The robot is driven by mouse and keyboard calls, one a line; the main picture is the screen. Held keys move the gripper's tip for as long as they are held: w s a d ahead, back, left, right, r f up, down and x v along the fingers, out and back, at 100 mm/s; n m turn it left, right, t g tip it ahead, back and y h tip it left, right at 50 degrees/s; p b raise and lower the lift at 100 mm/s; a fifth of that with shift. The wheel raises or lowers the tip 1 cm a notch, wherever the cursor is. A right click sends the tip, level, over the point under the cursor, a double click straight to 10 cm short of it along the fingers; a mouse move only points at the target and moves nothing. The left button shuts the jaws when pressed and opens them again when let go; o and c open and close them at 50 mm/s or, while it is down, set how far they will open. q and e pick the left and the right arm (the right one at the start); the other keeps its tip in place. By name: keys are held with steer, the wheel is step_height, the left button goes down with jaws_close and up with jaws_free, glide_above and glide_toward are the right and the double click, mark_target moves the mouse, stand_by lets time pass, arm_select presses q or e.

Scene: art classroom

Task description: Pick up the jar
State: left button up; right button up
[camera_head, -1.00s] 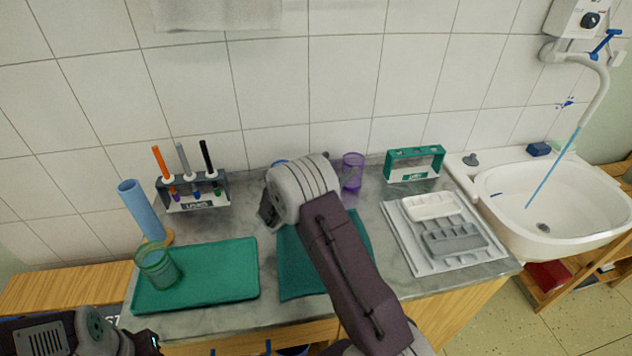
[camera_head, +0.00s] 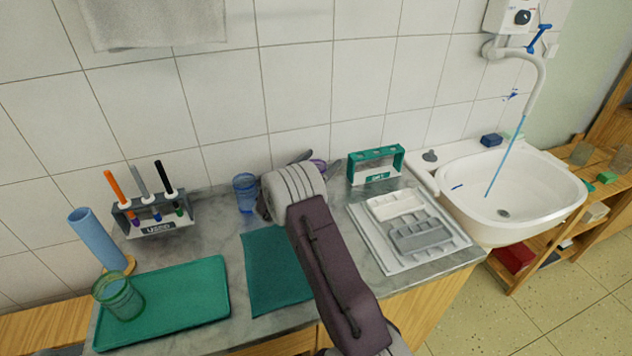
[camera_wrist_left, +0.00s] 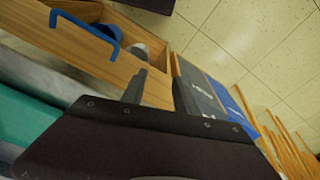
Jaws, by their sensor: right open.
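Three see-through jars show in the head view. A green jar (camera_head: 119,297) stands on the green tray at the left. A blue jar (camera_head: 245,193) stands near the wall, left of my right wrist. A purple jar (camera_head: 319,164) is mostly hidden behind my right wrist; only a bit of its upper part shows. My right gripper (camera_head: 303,158) is open, at the purple jar near the wall; whether its fingers are around the jar or touching it is hidden. My left gripper (camera_wrist_left: 158,92) is open and empty in the left wrist view, beside the counter front.
The green tray (camera_head: 185,300), a dark green mat (camera_head: 270,275), a marker rack (camera_head: 155,222), a blue tube (camera_head: 97,240), a green rack (camera_head: 375,168) and a white palette tray (camera_head: 370,235) crowd the counter. A sink (camera_head: 510,190) is right. An open drawer (camera_wrist_left: 85,45) shows.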

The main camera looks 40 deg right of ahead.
steer(key=shift+a, duration=0.15)
steer(key=shift+c, duration=1.3)
jaws_close()
steer(key=s+d+r, duration=0.5)
steer(key=s+r, duration=0.5)
steer(key=r, duration=0.1)
steer(key=shift+s+d+p, duration=0.15)
steer(key=shift+d+p, duration=0.25)
